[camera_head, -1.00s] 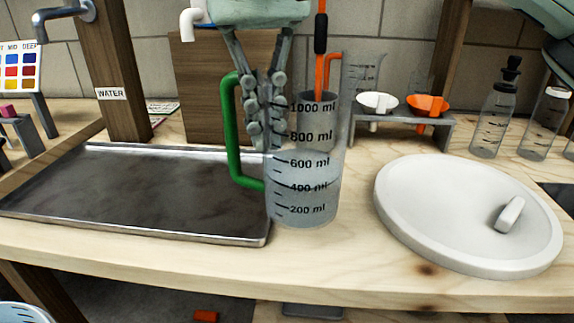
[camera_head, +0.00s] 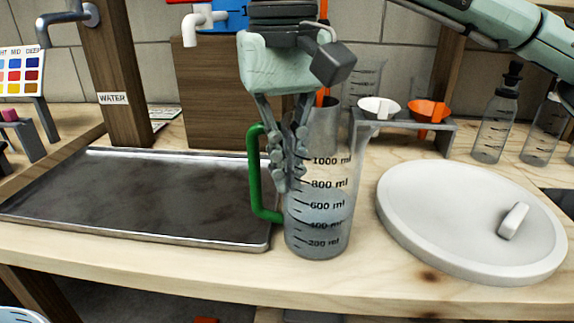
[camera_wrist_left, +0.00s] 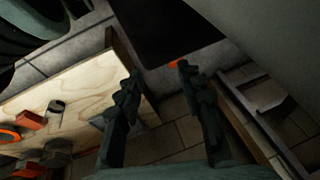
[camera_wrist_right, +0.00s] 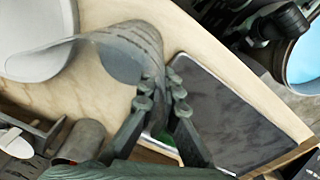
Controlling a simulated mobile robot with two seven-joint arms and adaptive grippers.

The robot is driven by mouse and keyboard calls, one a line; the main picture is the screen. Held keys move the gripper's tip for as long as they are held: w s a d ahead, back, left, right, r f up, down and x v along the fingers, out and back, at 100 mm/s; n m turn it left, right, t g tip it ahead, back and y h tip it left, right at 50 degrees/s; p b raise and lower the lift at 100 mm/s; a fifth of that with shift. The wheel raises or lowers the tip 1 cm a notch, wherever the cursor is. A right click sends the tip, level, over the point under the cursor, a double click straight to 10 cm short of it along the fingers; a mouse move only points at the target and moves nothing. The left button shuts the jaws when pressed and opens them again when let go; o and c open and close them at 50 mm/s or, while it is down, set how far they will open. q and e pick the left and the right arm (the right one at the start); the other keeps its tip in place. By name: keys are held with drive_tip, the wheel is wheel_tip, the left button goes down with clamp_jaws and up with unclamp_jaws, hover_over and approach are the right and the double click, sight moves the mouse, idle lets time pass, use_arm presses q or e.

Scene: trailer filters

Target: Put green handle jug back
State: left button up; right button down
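The clear jug with the green handle (camera_head: 320,205) is upright in the head view, near the table's front and beside the tray's right edge. I cannot tell whether its base touches the table. My right gripper (camera_head: 287,172) reaches down from above, its fingers closed at the jug's handle side. In the right wrist view the jug's wall (camera_wrist_right: 130,45) lies by the fingertips (camera_wrist_right: 160,92), and a bit of green handle (camera_wrist_right: 165,137) shows between the fingers. My left gripper (camera_wrist_left: 157,82) is open and empty in the left wrist view; it is outside the head view.
A dark metal tray (camera_head: 130,195) lies left. A white round lid (camera_head: 440,215) lies right. Behind the jug stand a grey cup (camera_head: 325,118) and a rack (camera_head: 445,127) with white and orange funnels. Bottles (camera_head: 493,125) stand at the back right.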

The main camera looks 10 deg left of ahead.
use_arm(q)
drive_tip(key=shift+w+d+r, duration=0.1)
drive_tip(key=shift+r, duration=0.1)
use_arm(e)
drive_tip(key=c, duration=2.2)
unclamp_jaws()
use_arm(q)
drive_tip(key=shift+r, duration=0.15)
use_arm(e)
drive_tip(key=o, duration=0.5)
use_arm(q)
drive_tip(key=shift+d, duration=0.1)
